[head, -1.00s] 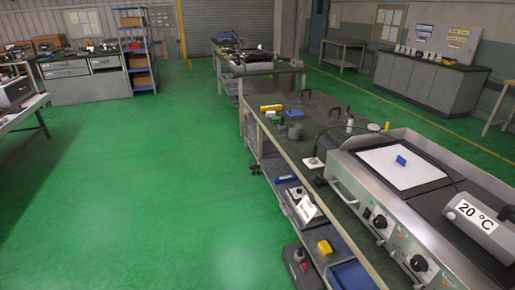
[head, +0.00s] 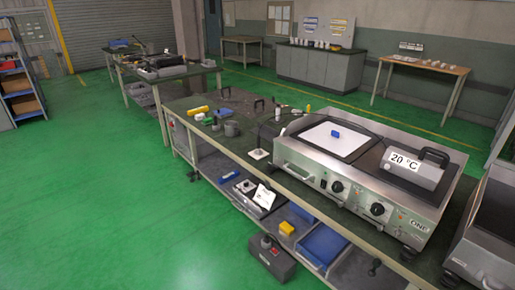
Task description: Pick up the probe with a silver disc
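I cannot clearly make out a probe with a silver disc at this size. A small pale upright item (head: 278,115) stands on the workbench behind the griddle, with a thin dark cable near it. A small whitish square piece (head: 258,154) lies on the bench at the griddle's left end. I cannot tell whether either is part of the probe. The steel griddle (head: 300,172) has a white plate (head: 338,146) on top with a small blue block (head: 336,134) on it. My gripper is not in view.
The workbench (head: 215,140) holds a yellow item (head: 198,110), a grey cup (head: 231,128) and black handles. Its lower shelf has a blue tray (head: 321,246) and a yellow block (head: 287,228). Green floor (head: 95,200) at left is clear. A second appliance (head: 485,245) stands at right.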

